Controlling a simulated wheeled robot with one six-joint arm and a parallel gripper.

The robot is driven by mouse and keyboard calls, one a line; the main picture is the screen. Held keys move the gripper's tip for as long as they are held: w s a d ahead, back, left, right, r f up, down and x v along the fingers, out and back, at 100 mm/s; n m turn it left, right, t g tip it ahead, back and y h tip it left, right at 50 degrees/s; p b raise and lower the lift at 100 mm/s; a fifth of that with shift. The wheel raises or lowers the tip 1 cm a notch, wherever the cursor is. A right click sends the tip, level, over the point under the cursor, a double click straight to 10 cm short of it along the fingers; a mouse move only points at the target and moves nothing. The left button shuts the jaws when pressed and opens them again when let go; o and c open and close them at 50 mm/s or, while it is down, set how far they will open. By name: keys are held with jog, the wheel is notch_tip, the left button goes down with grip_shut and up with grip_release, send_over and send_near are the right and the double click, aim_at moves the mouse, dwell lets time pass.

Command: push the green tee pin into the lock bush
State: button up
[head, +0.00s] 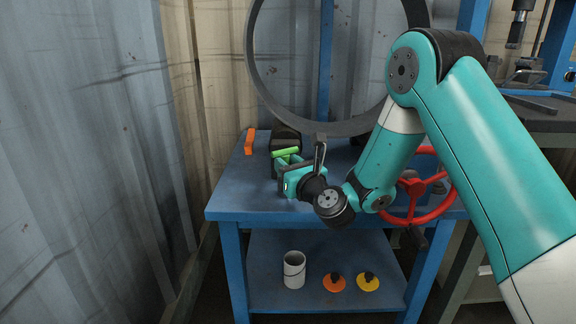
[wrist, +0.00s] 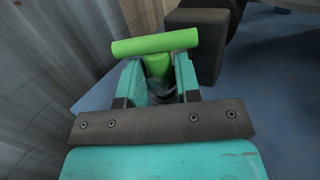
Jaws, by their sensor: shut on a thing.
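The green tee pin (head: 285,151) is in my gripper (head: 281,165), over the left part of the blue table. In the wrist view the pin's green crossbar (wrist: 155,43) lies across the top, past the fingertips. Its green stem (wrist: 158,66) is between the two teal fingers of my gripper (wrist: 158,75), which are shut on it. A dark block (head: 286,138) stands just behind the pin; it also shows in the wrist view (wrist: 196,42), to the right of the crossbar. I cannot make out the lock bush for certain, nor whether the pin touches the block.
An orange block (head: 250,141) lies on the blue table (head: 232,200) left of the pin. A big grey ring (head: 262,85) stands behind. A red handwheel (head: 412,217) is at the right. A white cup (head: 294,270) and orange and yellow discs sit on the lower shelf. A corrugated wall is left.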

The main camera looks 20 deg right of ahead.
jog(key=shift+f+b, duration=0.5)
jog(key=shift+f, duration=0.1)
jog(key=o, duration=1)
